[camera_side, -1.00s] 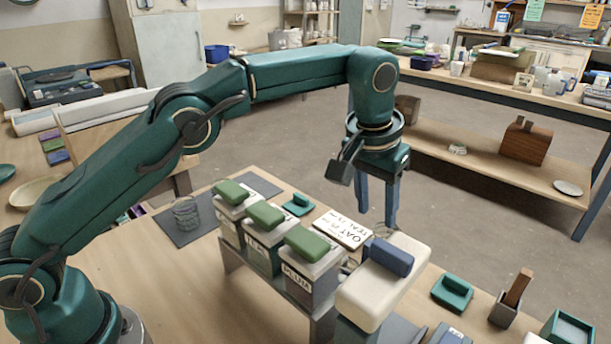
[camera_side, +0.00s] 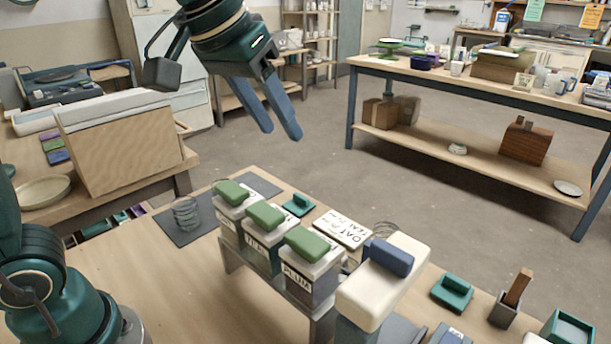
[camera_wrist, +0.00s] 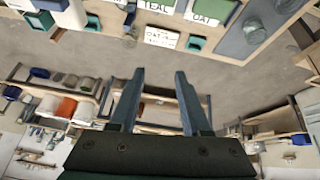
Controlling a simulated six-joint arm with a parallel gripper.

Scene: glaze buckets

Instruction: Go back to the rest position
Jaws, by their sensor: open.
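My gripper (camera_side: 270,118) is open and empty, high above the floor behind the table, up and to the left of centre in the side view. Its two blue fingers also show apart in the wrist view (camera_wrist: 160,100), with only floor and shelving between and beyond them. Below it, well apart, several labelled glaze buckets stand on a raised rack, among them the one marked PLUM (camera_side: 312,265). The buckets have green-handled lids (camera_side: 265,216).
A white label card (camera_side: 342,230) and a small teal block (camera_side: 298,204) lie behind the buckets. A teal block (camera_side: 452,292) and a holder (camera_side: 504,312) are at right. Space around my gripper is clear.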

